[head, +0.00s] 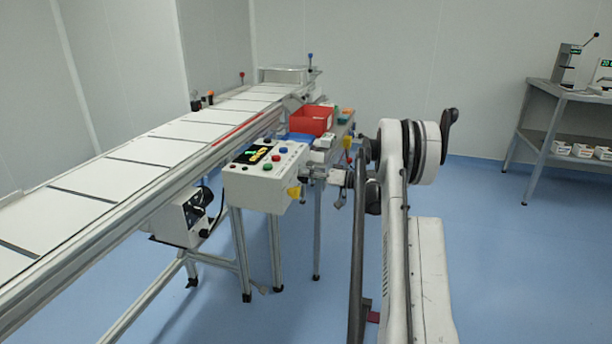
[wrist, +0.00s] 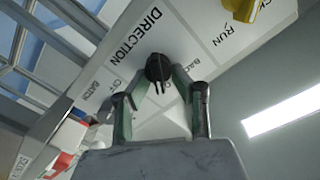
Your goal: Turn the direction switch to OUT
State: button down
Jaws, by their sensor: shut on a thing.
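The direction switch (wrist: 158,68) is a black knob on a white panel face, below the upside-down word DIRECTION (wrist: 135,36) in the wrist view. My gripper (wrist: 158,84) is shut on this knob, one finger on each side. Smaller labels around the knob are partly covered by the fingers, and I cannot tell which position it points to. In the head view, my gripper (head: 308,174) is at the right side of the white control box (head: 262,188). The knob cannot be made out there.
A yellow knob (head: 294,191) sits on the box close to my gripper; a yellow part (wrist: 245,8) shows near the RUN label in the wrist view. A conveyor (head: 150,150) runs along the left. A red bin (head: 312,120) stands behind the box.

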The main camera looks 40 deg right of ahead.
dwell(0.4)
jog(key=c, duration=1.5)
grip_release()
jog(key=v, duration=1.2)
jog(key=shift+f, duration=0.1)
